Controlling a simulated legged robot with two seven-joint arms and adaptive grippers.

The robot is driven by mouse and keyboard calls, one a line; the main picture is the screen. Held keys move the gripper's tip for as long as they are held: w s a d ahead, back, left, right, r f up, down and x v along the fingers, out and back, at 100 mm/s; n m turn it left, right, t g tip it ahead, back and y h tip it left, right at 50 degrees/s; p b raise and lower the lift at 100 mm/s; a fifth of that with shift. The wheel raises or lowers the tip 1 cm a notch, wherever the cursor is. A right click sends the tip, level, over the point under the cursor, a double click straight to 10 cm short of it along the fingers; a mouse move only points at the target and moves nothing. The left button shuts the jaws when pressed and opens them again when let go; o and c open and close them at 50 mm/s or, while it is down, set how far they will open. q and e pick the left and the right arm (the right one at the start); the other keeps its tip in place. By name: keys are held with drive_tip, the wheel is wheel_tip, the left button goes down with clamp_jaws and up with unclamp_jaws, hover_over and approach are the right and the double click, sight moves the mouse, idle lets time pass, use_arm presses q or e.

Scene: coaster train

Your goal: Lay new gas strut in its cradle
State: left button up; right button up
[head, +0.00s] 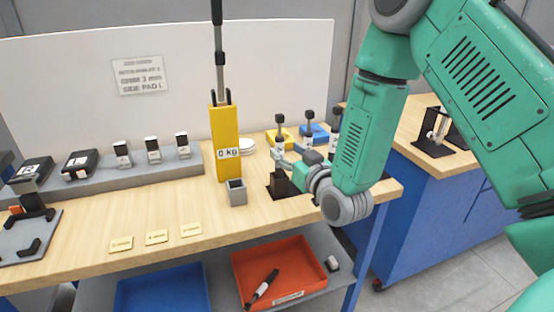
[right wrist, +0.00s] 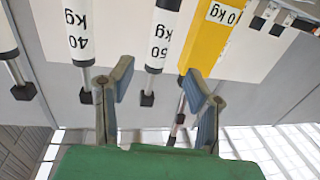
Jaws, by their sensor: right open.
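Several white-bodied gas struts with black ends stand upright at the right end of the bench; one strut (head: 308,130) shows in the head view. In the right wrist view, which is upside down, a strut marked 40 kg (right wrist: 77,35) and one seemingly marked 50 kg (right wrist: 160,35) show. My right gripper (head: 298,161) is open and empty in front of the struts. It also shows in the right wrist view (right wrist: 158,72), with the 50 kg strut beyond and between its fingers. I cannot tell which strut is new. A dark stand with a light upright part (head: 438,128) sits on the right table; I cannot tell whether it is the cradle.
A yellow post marked 0 kg (head: 226,140) stands left of my gripper, with a tall rod above it. A small grey open box (head: 236,192) is in front. A red tray (head: 268,255) below holds a dark strut-like part (head: 262,288).

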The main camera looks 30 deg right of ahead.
sight(282, 145)
drive_tip(key=w, duration=0.2)
drive_tip(key=w+d, duration=0.1)
drive_tip(key=w, duration=0.1)
drive_tip(key=shift+w+p, duration=0.3)
drive_tip(key=shift+p, duration=0.05)
drive_tip(key=shift+w+d+f, duration=0.2)
drive_tip(key=shift+w+d, duration=0.05)
drive_tip(key=shift+d, duration=0.15)
drive_tip(key=shift+a+r, duration=0.2)
drive_tip(key=shift+a, duration=0.2)
drive_tip(key=c, duration=1)
drive_tip(key=shift+a+r, duration=0.1)
drive_tip(key=shift+a, duration=0.25)
clamp_jaws()
drive_tip(key=shift+d, duration=0.15)
